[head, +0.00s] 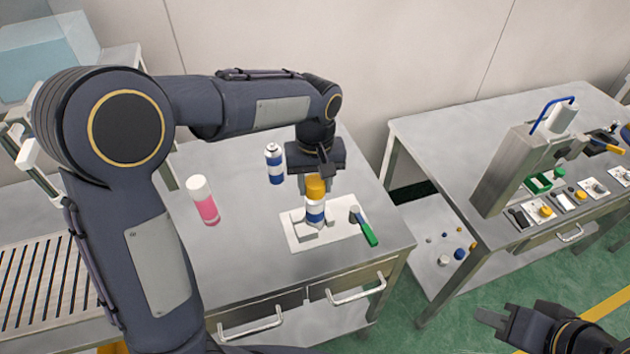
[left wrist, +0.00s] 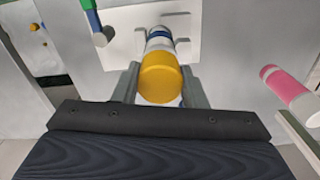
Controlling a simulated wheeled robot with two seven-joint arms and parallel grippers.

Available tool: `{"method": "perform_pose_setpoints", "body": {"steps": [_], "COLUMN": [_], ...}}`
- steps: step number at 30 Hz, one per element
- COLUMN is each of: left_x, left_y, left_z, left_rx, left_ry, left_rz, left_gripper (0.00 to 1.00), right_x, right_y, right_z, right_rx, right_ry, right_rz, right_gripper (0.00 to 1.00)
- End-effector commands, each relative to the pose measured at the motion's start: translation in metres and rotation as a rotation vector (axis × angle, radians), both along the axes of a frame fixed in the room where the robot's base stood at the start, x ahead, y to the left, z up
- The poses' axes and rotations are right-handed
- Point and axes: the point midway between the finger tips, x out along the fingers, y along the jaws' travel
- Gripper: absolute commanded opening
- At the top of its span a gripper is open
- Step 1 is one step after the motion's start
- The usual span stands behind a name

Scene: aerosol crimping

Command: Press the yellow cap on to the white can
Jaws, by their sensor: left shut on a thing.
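The white can (head: 315,211) with a blue band stands upright on a white plate (head: 295,239) on the near table. The yellow cap (head: 316,188) is directly above the can's top, in line with it. My left gripper (head: 316,184) points down and is shut on the cap. In the left wrist view, the fingers flank the yellow cap (left wrist: 160,80), with the can (left wrist: 159,38) behind it. I cannot tell whether the cap is fully seated or just touching. My right gripper (head: 494,317) is at the lower right, away from the table; its jaw opening is unclear.
A blue-and-white can (head: 274,165) stands behind, and a pink can with a white top (head: 203,200) stands to the left. A press (head: 522,165) is on the right-hand table.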

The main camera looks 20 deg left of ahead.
Motion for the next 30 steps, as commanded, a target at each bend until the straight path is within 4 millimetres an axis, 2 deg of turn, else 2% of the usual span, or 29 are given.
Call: {"method": "perform_pose_setpoints", "body": {"steps": [27, 28, 30], "left_x": [0.0000, 0.0000, 0.0000], "left_y": [0.0001, 0.0001, 0.0001], "left_z": [-0.0001, -0.0001, -0.0001], "left_rx": [0.000, 0.000, 0.000], "left_ry": [0.000, 0.000, 0.000], "left_rz": [0.000, 0.000, 0.000], "left_gripper": [0.18, 0.40, 0.49], "right_x": [0.0000, 0.0000, 0.0000], "right_y": [0.0000, 0.0000, 0.0000], "right_z": [0.0029, 0.0029, 0.0029], "right_rx": [0.000, 0.000, 0.000], "right_ry": [0.000, 0.000, 0.000], "right_rz": [0.000, 0.000, 0.000], "right_gripper": [0.25, 0.25, 0.25]}}
